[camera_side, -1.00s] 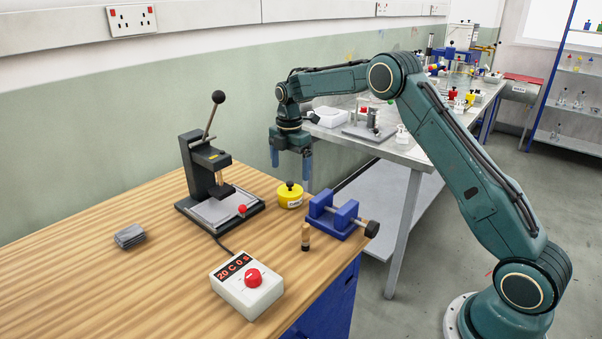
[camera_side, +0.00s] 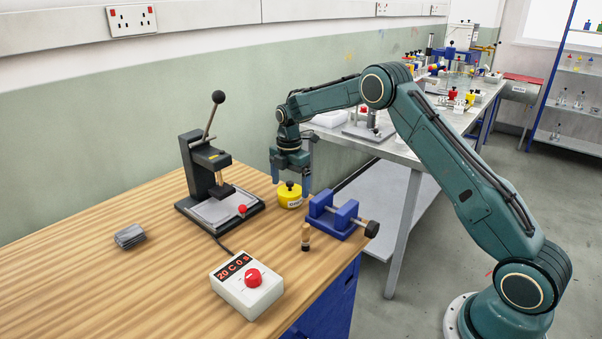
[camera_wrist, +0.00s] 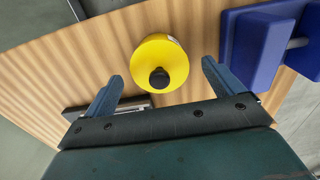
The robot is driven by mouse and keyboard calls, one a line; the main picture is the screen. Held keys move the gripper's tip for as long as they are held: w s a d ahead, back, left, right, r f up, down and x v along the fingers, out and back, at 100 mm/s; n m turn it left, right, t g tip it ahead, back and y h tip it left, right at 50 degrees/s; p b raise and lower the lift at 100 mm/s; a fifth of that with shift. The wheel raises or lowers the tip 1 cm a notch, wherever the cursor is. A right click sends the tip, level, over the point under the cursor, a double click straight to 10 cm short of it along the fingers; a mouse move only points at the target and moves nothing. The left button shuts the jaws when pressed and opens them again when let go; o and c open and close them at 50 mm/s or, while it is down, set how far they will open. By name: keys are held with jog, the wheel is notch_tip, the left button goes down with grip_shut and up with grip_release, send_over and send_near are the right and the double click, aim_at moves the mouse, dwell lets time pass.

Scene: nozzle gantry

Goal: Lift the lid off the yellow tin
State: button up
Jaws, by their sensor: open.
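The yellow tin (camera_side: 289,197) stands on the wooden bench between the press and the blue vise, with a black knob on its lid (camera_side: 290,186). In the wrist view the tin (camera_wrist: 172,52) lies ahead of the fingertips, a little above the middle, with its black knob (camera_wrist: 159,78) toward me. My gripper (camera_side: 290,181) is open and empty, its two fingers around the height of the lid in the side view. In the wrist view my gripper (camera_wrist: 163,70) has its fingers spread to either side of the tin, with gaps on both sides. No contact shows.
A blue vise (camera_side: 334,216) stands close to the tin's right. A black lever press (camera_side: 212,185) is on its left. A small wooden peg (camera_side: 305,237), a control box (camera_side: 246,284) and grey plates (camera_side: 130,236) lie nearer the front.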

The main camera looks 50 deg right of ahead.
aim_at(290, 182)
jog(key=shift+c, duration=0.4)
jog(key=c, duration=1)
jog(key=shift+o, duration=0.2)
jog(key=shift+r, duration=0.15)
notch_tip(290, 182, up, 19)
jog(key=shift+f, duration=0.1)
jog(key=shift+c, duration=0.2)
jog(key=shift+r, duration=0.25)
grip_shut()
jog(key=shift+r, duration=0.25)
